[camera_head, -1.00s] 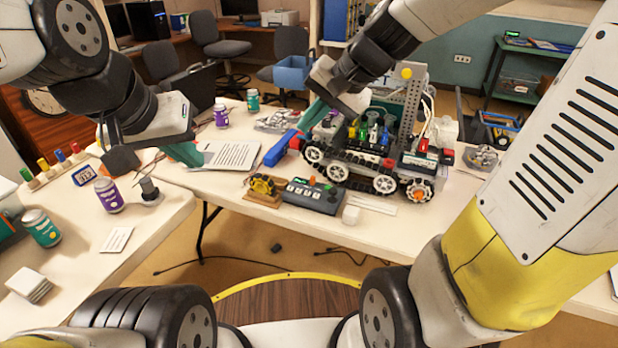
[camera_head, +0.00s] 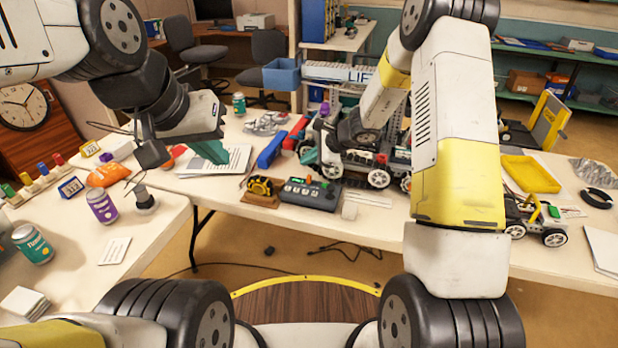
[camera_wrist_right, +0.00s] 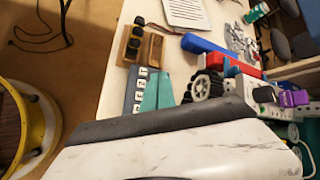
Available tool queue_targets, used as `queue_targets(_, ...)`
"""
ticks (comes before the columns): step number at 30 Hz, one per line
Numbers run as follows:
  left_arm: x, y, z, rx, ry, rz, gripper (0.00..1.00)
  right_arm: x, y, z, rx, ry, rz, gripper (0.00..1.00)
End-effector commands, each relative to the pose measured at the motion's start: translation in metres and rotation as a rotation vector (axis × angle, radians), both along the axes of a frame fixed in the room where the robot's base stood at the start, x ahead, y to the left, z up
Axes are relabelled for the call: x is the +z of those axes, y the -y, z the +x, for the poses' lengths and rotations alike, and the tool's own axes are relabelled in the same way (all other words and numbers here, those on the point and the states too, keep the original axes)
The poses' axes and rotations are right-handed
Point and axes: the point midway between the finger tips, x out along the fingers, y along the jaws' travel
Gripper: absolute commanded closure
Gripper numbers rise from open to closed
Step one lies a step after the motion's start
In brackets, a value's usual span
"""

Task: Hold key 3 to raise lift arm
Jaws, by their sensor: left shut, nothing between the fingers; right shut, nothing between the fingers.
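The dark control box (camera_head: 310,194) with keys lies near the table's front edge; its row of pale keys shows in the right wrist view (camera_wrist_right: 140,90). I cannot read which is key 3. The wheeled robot model (camera_head: 379,178) stands just behind it. My right arm hides most of it, and its lift arm cannot be made out. My right gripper (camera_head: 308,155) is shut and empty. Its teal fingers (camera_wrist_right: 157,92) show right beside the keys in the wrist view; contact cannot be told. My left gripper (camera_head: 208,152) is shut and empty above papers, left of the box.
White strips (camera_head: 370,199) lie to the right. A small wheeled car (camera_head: 540,222) and yellow tray (camera_head: 530,174) stand further right.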

Motion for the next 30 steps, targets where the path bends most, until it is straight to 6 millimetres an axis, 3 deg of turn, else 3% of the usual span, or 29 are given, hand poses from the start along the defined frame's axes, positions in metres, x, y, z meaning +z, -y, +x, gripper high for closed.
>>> queue_targets(16, 0.0, 0.0, 0.0, 0.0, 0.0, 0.0, 1.0, -0.011, 0.0, 0.002, -0.014, -0.011, 0.005, 1.0)
queue_targets(30, 0.0, 0.0, 0.0, 0.0, 0.0, 0.0, 1.0, -0.073, 0.001, 0.001, -0.013, -0.012, 0.003, 1.0)
